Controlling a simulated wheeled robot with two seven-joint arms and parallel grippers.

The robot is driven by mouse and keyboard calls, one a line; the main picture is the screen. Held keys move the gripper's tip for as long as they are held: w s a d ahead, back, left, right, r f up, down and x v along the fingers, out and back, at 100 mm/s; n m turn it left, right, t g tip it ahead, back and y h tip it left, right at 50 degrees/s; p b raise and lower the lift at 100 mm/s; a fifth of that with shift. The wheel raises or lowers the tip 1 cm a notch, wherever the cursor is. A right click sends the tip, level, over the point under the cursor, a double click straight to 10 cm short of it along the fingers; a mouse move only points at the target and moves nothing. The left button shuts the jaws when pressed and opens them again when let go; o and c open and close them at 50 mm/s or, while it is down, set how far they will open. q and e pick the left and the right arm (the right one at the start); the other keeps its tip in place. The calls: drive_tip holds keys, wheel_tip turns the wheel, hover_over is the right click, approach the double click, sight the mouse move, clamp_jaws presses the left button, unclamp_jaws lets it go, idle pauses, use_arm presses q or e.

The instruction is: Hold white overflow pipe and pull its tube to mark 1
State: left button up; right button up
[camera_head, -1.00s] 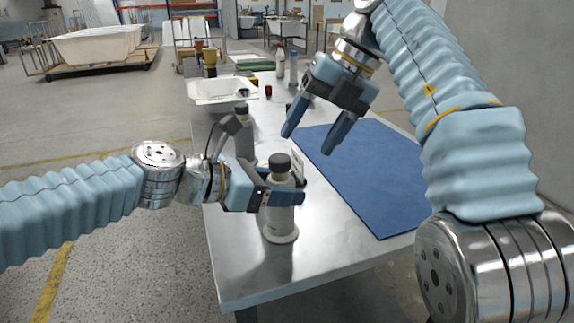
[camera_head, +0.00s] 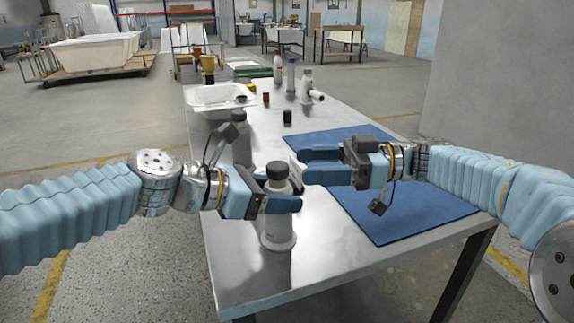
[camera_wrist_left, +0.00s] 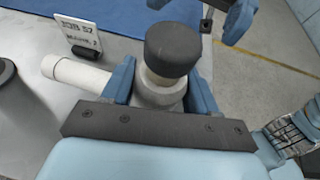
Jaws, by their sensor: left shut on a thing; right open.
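A white overflow pipe (camera_head: 279,225) with a dark cap (camera_head: 278,171) stands upright on its round foot near the table's left edge. My left gripper (camera_head: 296,202) is shut around its body below the cap. In the left wrist view the dark cap (camera_wrist_left: 172,48) rises between the fingers, and a white side tube (camera_wrist_left: 76,73) sticks out to the left. My right gripper (camera_head: 304,165) is open, its fingers pointing left, with the tips just right of the cap. One blue finger (camera_wrist_left: 240,20) shows at the top right of the wrist view. I cannot make out mark 1.
A small card (camera_wrist_left: 79,34) with lettering too blurred to read stands beyond the side tube. A similar capped pipe (camera_head: 241,148) stands behind my left gripper. A blue mat (camera_head: 400,210) covers the right part of the table. A white basin (camera_head: 220,97) and several bottles are farther back.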

sight(287, 164)
drive_tip(key=a, duration=0.5)
drive_tip(key=shift+s, duration=0.1)
drive_tip(key=shift+c, duration=0.4)
clamp_jaws()
